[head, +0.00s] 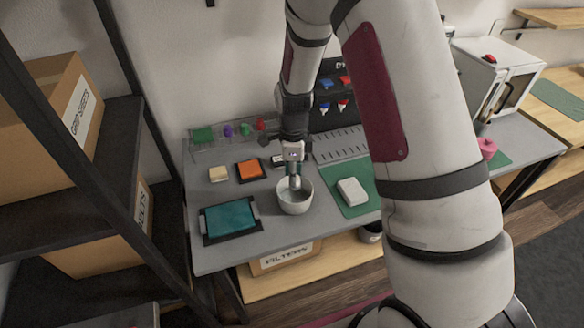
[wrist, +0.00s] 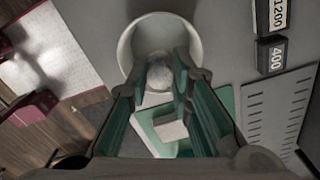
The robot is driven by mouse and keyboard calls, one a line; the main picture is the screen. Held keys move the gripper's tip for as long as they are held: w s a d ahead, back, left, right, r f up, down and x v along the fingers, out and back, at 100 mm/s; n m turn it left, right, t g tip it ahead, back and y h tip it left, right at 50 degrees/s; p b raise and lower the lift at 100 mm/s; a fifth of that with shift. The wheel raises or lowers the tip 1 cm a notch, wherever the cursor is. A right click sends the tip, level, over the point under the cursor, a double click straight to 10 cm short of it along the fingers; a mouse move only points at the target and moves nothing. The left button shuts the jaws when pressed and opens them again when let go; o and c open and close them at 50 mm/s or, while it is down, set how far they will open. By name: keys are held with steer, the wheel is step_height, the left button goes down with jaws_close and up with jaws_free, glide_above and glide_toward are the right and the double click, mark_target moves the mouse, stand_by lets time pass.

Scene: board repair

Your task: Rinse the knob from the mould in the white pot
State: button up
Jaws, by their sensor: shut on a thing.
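The white pot (head: 296,206) stands upright on the grey bench near its front edge. My gripper (head: 295,184) points down into the pot's mouth. In the wrist view my gripper (wrist: 164,80) has its two fingers close together, shut on a small pale, rounded thing, which I take for the knob (wrist: 157,74). The knob is over or inside the pot (wrist: 127,48); its depth is hard to tell. The fingers hide part of it, and in the head view it cannot be made out. I cannot tell which thing is the mould.
A teal tray (head: 229,218) lies left of the pot, with an orange block (head: 250,169) and a cream block (head: 218,173) behind. A white block (head: 352,191) lies on a green mat (head: 363,207) at right. A rack with coloured pieces (head: 203,135) stands at the back.

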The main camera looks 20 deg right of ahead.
mark_target(293, 188)
steer(key=shift+f+b, duration=1.35)
steer(key=shift+f, duration=1.75)
stand_by(0.3)
steer(key=shift+r+p, duration=2.05)
steer(key=shift+r, duration=2.45)
steer(key=shift+r+p, duration=0.8)
steer(key=shift+r, duration=1.2)
